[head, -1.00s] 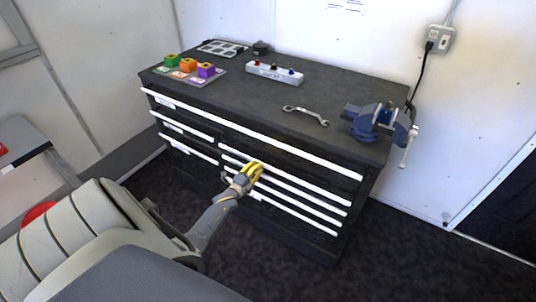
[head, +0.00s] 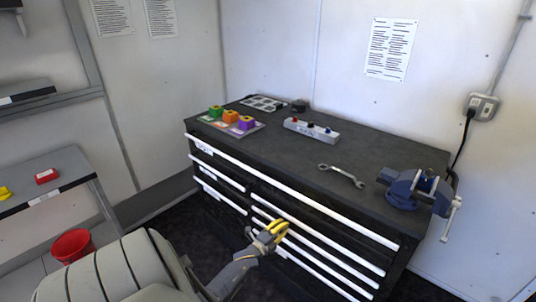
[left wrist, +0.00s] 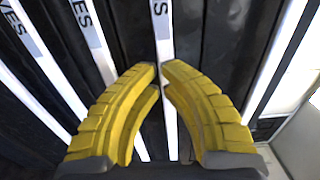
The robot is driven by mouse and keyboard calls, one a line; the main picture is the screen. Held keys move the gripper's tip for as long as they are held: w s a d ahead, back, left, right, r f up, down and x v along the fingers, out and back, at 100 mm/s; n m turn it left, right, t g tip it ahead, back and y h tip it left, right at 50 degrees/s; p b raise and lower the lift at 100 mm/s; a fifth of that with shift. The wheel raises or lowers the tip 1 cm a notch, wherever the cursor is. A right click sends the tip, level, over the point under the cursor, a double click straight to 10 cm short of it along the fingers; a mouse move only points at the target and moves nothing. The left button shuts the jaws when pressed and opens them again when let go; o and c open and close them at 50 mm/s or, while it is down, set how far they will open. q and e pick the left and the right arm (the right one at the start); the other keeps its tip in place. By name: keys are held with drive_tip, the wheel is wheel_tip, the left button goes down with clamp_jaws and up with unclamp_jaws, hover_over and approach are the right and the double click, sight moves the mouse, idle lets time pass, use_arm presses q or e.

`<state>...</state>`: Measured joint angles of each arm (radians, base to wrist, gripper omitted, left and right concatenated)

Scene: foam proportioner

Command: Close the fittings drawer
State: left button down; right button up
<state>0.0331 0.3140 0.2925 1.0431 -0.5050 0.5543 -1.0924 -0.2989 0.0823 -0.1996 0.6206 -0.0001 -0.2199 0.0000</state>
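A dark cabinet (head: 300,190) has several drawers with white front strips: a wide one on top and two columns below. I cannot read which one is the fittings drawer, and no drawer stands clearly far out. My left gripper (head: 279,229) is in front of the right column's strips, near that column's left end. In the left wrist view my left gripper (left wrist: 160,66) has its yellow fingers curved in, tips almost meeting. A white drawer strip (left wrist: 161,30) lines up with the tips; I cannot tell whether they touch it. My right gripper is not in view.
On the cabinet top are a wrench (head: 342,175), a blue vise (head: 408,190), a grey block with knobs (head: 311,131) and coloured blocks on a tray (head: 218,128). A shelf (head: 50,180) and a red bucket (head: 73,248) are at left. Dark floor lies before the cabinet.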

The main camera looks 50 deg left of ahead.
use_arm(q)
drive_tip(key=s+d, duration=0.1)
drive_tip(key=s, duration=0.9)
drive_tip(key=shift+s+d, duration=0.3)
drive_tip(key=shift+s, duration=0.1)
drive_tip(key=s+d+f+n+g, duration=0.3)
drive_tip(key=s+f+n, duration=0.15)
drive_tip(key=f, duration=0.45)
drive_tip(key=s+d+f+n+g, duration=0.25)
drive_tip(key=s+f, duration=0.25)
drive_tip(key=f, duration=0.5)
drive_tip(key=s+d+f+n+g, duration=0.2)
drive_tip(key=s+f+n+g, duration=0.25)
drive_tip(key=f, duration=0.45)
drive_tip(key=s+d+f+g+h, duration=0.1)
drive_tip(key=s+d+f+g, duration=0.1)
drive_tip(key=s+d+f, duration=0.2)
drive_tip(key=s+d+f+n+g, duration=0.1)
drive_tip(key=s+d+f, duration=0.4)
drive_tip(key=s+d, duration=0.5)
drive_tip(key=s+d+f+g+h, duration=0.1)
drive_tip(key=s+d+f+g, duration=0.2)
drive_tip(key=s, duration=1.2)
drive_tip(key=d+f, duration=0.2)
drive_tip(key=d, duration=0.1)
drive_tip(key=shift+s+d+h, duration=0.3)
drive_tip(key=shift+s+d, duration=0.05)
drive_tip(key=shift+d, duration=0.05)
